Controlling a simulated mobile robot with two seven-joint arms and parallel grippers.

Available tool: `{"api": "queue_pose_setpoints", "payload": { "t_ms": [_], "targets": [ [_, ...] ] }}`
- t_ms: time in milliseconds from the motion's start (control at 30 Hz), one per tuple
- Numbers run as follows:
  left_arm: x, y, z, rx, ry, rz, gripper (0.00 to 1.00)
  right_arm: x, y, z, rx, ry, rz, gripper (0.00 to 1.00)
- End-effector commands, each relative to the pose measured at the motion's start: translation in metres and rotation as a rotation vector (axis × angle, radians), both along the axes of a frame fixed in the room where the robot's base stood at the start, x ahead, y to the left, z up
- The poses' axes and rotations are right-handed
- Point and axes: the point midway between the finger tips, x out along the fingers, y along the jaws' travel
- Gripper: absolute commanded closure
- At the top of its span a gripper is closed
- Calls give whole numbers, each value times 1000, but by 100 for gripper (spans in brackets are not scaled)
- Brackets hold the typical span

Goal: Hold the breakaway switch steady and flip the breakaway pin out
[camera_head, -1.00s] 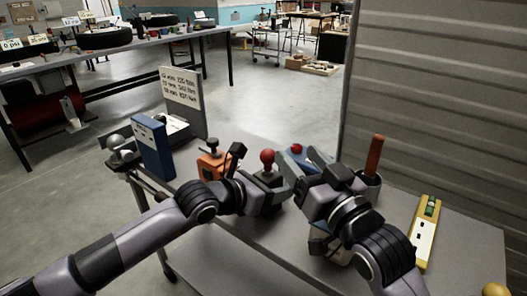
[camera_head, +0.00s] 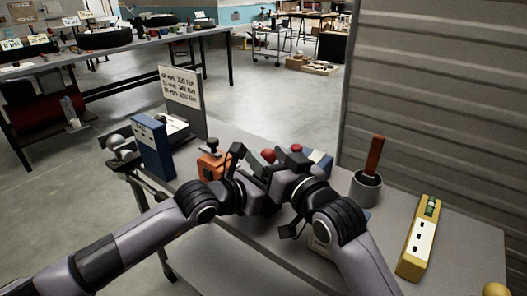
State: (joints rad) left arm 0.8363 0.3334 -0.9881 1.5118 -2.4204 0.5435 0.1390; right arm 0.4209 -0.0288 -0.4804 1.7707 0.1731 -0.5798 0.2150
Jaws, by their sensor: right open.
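A red ball knob (camera_head: 268,155) shows in the head view between my two grippers; it looks like part of the breakaway switch or its pin, but I cannot tell which. The body below it is hidden by my grippers. My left gripper (camera_head: 261,184) is low beside the knob, its fingers mostly hidden, so I cannot see whether it grips anything. My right gripper (camera_head: 277,168) is open, close to the right side of the knob and against the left gripper in the picture. Whether it touches the knob is unclear.
A blue item (camera_head: 320,158) with a red button (camera_head: 296,149) is behind the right gripper. An orange device (camera_head: 212,166), a blue box (camera_head: 152,147) and a sign (camera_head: 183,95) stand left. A grey cup (camera_head: 366,189) and a yellow level (camera_head: 419,240) are right.

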Motion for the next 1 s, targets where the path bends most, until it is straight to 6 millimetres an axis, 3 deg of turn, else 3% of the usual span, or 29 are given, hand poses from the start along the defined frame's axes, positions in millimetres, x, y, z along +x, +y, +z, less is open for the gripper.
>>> {"api": "queue_pose_setpoints", "payload": {
  "t_ms": [233,600,633,667,800,1000],
  "targets": [
    [0,0,0,-1,-1,0,81,18,11,0,-1,-1,0,40],
    [0,0,0,0,0,0,81,21,13,0,-1,1,0,40],
    [0,0,0,-1,-1,0,81,21,13,0,-1,1,0,43],
    [0,0,0,-1,-1,0,81,21,13,0,-1,1,0,53],
    [0,0,0,0,0,0,81,21,13,0,-1,1,-1,98],
    [0,0,0,0,0,0,81,21,13,6,1,-2,0,100]
  ]
}}
